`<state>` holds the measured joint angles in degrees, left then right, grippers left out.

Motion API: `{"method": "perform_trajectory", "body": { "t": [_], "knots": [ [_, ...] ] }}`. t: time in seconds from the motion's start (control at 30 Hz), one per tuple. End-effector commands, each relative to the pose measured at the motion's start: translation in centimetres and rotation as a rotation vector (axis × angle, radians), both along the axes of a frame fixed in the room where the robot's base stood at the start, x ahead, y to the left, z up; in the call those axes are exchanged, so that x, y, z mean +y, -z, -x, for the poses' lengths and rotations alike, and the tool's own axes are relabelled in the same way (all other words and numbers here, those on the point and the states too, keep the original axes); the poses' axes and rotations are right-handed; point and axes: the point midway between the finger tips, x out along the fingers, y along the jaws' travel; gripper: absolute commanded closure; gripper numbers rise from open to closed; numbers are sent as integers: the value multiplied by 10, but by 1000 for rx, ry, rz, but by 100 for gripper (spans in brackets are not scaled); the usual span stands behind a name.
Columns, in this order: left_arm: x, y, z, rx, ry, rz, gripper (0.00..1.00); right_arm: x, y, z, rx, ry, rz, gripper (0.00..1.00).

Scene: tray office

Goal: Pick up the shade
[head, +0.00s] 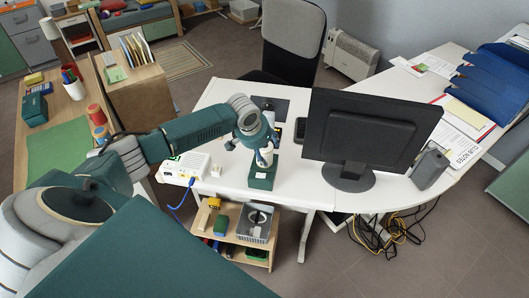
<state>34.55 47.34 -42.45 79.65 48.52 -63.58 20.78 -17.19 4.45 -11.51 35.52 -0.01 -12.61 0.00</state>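I cannot make out a clear shade. A small white cylindrical thing (49,28) stands at the far left beside the grey cabinet; it is too small to tell if it is the shade. My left arm reaches from the left over the near edge of the white desk (222,183). My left gripper (262,180) hangs down at that edge, left of the monitor. Its fingers are too small and covered to tell whether they are open or shut, or whether anything is between them. My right gripper is out of view.
A black monitor (368,128) stands right of my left gripper, with a grey box (430,168) beside it. A white router (185,168) with a blue cable is left. A low wooden shelf (228,225) holds a grey bin (254,222). Loose cables (375,238) hang below the desk.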

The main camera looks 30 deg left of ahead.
Motion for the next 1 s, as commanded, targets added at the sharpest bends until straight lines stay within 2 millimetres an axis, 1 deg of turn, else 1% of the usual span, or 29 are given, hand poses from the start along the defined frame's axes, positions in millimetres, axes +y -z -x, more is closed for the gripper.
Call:
{"method": "perform_trajectory", "body": {
  "t": [0.03,0.1,0.17,0.43,0.57,0.67,0.77,0.87,1.0],
  "knots": [
    [0,0,0,0,0,0,53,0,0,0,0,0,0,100],
    [0,0,0,0,0,0,67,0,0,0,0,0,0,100],
    [0,0,0,0,0,0,78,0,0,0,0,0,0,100],
    [0,-1,0,0,0,1,78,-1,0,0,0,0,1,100],
    [0,-7,-1,-2,0,1,78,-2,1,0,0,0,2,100],
    [0,-17,-1,-4,-1,1,78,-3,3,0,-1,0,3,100],
    [0,-32,-1,-4,0,0,78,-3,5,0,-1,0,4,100],
    [0,-54,-2,-7,0,1,78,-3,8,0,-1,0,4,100],
    [0,-90,-2,-8,0,0,78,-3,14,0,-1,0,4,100]
  ]
}}
